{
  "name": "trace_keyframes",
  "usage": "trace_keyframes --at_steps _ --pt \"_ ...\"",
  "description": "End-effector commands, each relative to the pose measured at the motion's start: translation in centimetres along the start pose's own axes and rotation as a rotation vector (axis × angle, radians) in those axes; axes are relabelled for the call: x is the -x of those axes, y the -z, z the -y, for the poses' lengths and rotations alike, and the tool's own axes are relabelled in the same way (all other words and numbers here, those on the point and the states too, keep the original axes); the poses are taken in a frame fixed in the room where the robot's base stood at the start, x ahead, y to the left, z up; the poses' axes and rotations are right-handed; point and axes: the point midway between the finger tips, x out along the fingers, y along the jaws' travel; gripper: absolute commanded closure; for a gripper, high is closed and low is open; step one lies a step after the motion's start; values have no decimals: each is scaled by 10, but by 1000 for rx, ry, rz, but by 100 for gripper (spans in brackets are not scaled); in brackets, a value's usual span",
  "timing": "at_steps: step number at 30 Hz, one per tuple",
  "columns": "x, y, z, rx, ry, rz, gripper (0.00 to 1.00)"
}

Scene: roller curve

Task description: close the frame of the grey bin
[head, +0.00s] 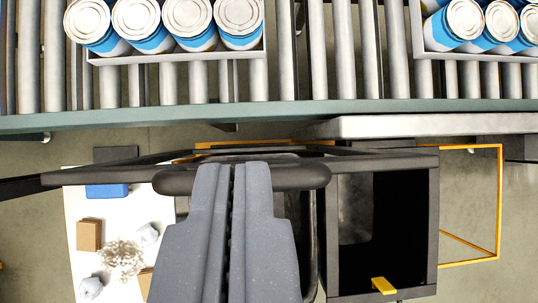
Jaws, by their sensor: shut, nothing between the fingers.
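My gripper (232,172) is at the lower middle, shut and empty, with its two grey fingers side by side. Its tips overlap a thick, dark rounded bar (305,178) in the picture; I cannot tell whether they touch it. The bar belongs to a dark frame (110,176) that reaches left. A dark grey open-topped bin (432,215) stands right of my gripper, its inside black and in shadow. A yellow tab (383,286) is at its near edge. My gripper hides part of the frame, and I cannot tell how the frame joins the bin.
A roller conveyor (340,60) with a green rail (290,114) crosses the top, carrying trays of blue-and-white cans (240,20). A thin yellow frame (499,200) stands at right. At left, a white surface (110,215) holds a blue box, cardboard and crumpled paper.

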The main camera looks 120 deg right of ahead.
Motion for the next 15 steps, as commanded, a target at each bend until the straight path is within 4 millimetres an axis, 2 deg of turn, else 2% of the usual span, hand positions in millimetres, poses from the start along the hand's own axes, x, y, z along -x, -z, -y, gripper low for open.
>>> trace_keyframes --at_steps 5,15 --pt "-12 -1 -1 1 1 6 100" --pt "-69 -2 0 1 2 9 100"
